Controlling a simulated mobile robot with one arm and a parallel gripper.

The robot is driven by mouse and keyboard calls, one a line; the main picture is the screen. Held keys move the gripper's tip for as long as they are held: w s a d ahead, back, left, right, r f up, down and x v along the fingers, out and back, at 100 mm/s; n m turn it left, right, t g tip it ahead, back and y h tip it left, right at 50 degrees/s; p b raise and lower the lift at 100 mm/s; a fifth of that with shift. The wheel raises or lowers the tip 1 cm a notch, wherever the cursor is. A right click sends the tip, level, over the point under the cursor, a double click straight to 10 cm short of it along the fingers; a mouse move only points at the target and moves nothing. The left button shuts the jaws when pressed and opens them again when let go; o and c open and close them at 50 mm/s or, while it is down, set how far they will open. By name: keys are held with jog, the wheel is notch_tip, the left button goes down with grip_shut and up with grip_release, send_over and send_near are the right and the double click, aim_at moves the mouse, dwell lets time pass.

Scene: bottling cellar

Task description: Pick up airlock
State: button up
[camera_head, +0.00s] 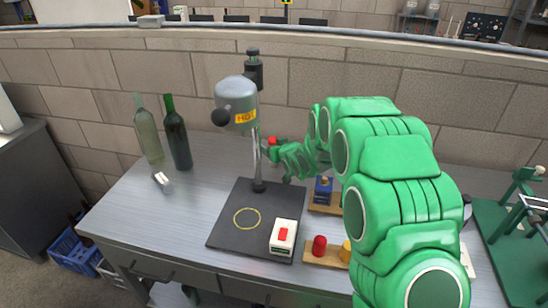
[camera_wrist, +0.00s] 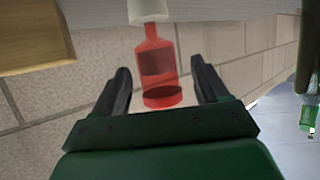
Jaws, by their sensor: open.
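The airlock looks to be the clear red piece (camera_wrist: 158,62) with a darker red cap, joined to a pale stopper-like part at the top edge of the wrist view. In the head view only a small red part of it (camera_head: 272,141) shows above my gripper (camera_head: 269,148), just right of the stand's post. My gripper also shows in the wrist view (camera_wrist: 163,85). Its two dark fingers stand apart on either side of the red piece, with a gap on both sides. My green wrist and arm hide what lies below and behind the airlock in the head view.
A grey heater marked HOT (camera_head: 237,98) hangs on a post over a black plate (camera_head: 228,232), close left of my gripper. A white switch box (camera_head: 283,240), a blue block (camera_head: 323,188) and a red cylinder (camera_head: 319,246) stand nearby. Two bottles (camera_head: 177,138) stand left. The left bench is mostly clear.

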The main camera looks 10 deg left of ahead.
jog(key=shift+x, duration=0.9)
jog(key=shift+w+a+f, duration=0.2)
jog(key=shift+w+a, duration=0.2)
jog(key=shift+w, duration=0.2)
jog(key=c, duration=1.1)
jog(key=shift+r, duration=0.1)
